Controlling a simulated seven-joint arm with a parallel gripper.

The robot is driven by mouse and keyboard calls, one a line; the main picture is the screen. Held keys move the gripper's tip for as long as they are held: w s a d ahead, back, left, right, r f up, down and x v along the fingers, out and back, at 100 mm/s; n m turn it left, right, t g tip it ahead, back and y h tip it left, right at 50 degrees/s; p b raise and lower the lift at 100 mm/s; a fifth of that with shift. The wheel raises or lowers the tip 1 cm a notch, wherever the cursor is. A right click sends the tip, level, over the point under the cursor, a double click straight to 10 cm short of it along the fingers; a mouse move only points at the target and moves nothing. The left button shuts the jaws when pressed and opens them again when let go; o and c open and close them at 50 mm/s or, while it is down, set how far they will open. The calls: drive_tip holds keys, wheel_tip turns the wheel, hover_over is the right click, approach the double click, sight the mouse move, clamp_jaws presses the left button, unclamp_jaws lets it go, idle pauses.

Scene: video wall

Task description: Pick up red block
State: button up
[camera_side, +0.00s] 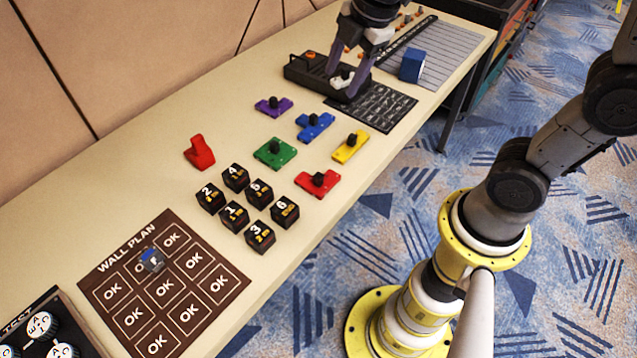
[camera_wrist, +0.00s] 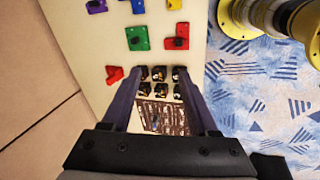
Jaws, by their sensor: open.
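Two red things show. A red upright piece with a foot (camera_side: 200,153) stands alone at the left of the table, and it shows in the wrist view (camera_wrist: 113,74) left of my fingers. A flat red piece with a black knob (camera_side: 317,184) lies near the table's front edge, and it shows in the wrist view (camera_wrist: 181,41) beyond the fingertips. My gripper (camera_side: 343,84) is at the far part of the table, over a black device, apart from both red things. In the wrist view its two fingers (camera_wrist: 157,77) are spread, with no held thing visible between them.
Purple (camera_side: 273,107), blue (camera_side: 316,126), green (camera_side: 275,153) and yellow (camera_side: 351,148) knobbed pieces lie mid-table. Several black numbered cubes (camera_side: 233,216) stand beside the wall plan board (camera_side: 165,287). A black device (camera_side: 310,75) and a blue block (camera_side: 412,65) are near my gripper.

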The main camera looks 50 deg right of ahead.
drive_tip(key=w+a+f+n+g, duration=0.2)
drive_tip(key=w+f+g, duration=0.15)
drive_tip(key=f, duration=0.65)
hover_over(319, 175)
drive_tip(key=f, duration=1.1)
drive_tip(key=shift+w+d+f, duration=0.1)
drive_tip(key=shift+w+d, duration=0.05)
drive_tip(key=shift+d, duration=0.2)
drive_tip(key=shift+a+f, duration=0.2)
drive_tip(key=shift+f, duration=1.25)
drive_tip(key=shift+a+f, duration=0.15)
drive_tip(key=shift+f, duration=1.25)
drive_tip(key=shift+c, duration=0.2)
clamp_jaws()
